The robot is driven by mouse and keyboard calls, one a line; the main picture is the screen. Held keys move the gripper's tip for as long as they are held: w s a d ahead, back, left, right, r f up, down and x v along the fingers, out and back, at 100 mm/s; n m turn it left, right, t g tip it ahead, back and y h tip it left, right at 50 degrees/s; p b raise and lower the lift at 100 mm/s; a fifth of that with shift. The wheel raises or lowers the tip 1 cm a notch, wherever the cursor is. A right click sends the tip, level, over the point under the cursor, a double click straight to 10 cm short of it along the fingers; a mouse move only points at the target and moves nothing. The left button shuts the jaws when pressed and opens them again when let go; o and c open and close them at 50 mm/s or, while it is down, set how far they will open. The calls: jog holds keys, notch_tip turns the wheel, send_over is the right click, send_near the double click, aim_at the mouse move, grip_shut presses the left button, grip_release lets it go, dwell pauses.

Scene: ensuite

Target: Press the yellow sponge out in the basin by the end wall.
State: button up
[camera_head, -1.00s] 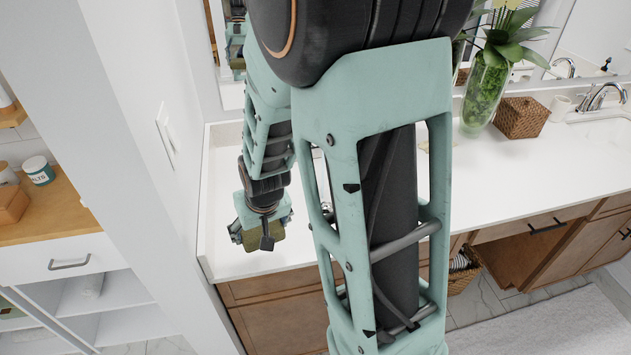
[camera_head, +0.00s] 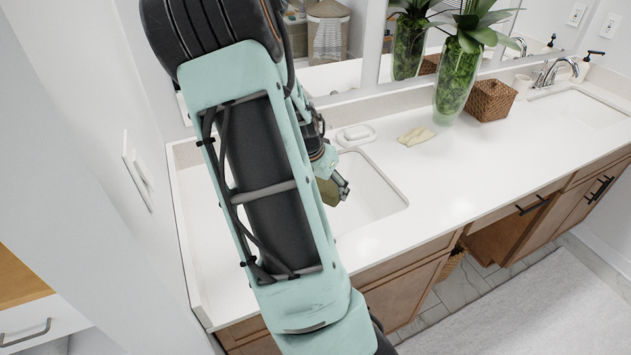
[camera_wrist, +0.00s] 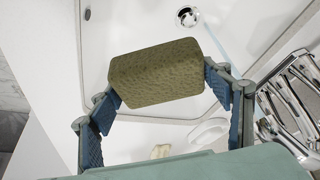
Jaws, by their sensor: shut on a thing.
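The sponge (camera_wrist: 155,73), a dull olive-yellow block, is held between the blue finger pads of my gripper (camera_wrist: 162,96). My gripper (camera_head: 335,188) is shut on the sponge (camera_head: 327,192) over the left basin (camera_head: 378,197). In the wrist view, the white basin (camera_wrist: 140,40) with its round drain (camera_wrist: 187,17) lies behind the sponge. The sponge's height above the basin floor is hard to tell. My arm hides the basin's left part in the head view.
A chrome faucet (camera_wrist: 290,95) stands close to the right finger in the wrist view. A soap dish (camera_head: 356,134) and a folded yellowish cloth (camera_head: 416,136) lie on the counter. A plant vase (camera_head: 455,85), a wicker box (camera_head: 491,100) and another basin (camera_head: 580,108) are farther right.

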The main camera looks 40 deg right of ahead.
jog(key=shift+s+d+f+b, duration=0.15)
jog(key=shift+f+b, duration=0.35)
jog(key=shift+f, duration=0.15)
notch_tip(320, 180, down, 17)
jog(key=b, duration=1.3)
jog(key=shift+f, duration=0.2)
jog(key=shift+f+b, duration=0.6)
jog(key=shift+b, duration=0.15)
jog(key=shift+s+a+f, duration=0.15)
jog(key=shift+a+f, duration=0.05)
jog(key=shift+f, duration=0.1)
dwell(1.2)
jog(key=shift+r, duration=0.1)
jog(key=r+p, duration=0.7)
jog(key=r, duration=0.3)
jog(key=r+p, duration=0.8)
jog(key=r, duration=0.2)
jog(key=shift+w+d+r, duration=0.1)
jog(key=shift+w+d, duration=0.05)
jog(key=shift+w, duration=0.05)
jog(key=shift+s, duration=0.15)
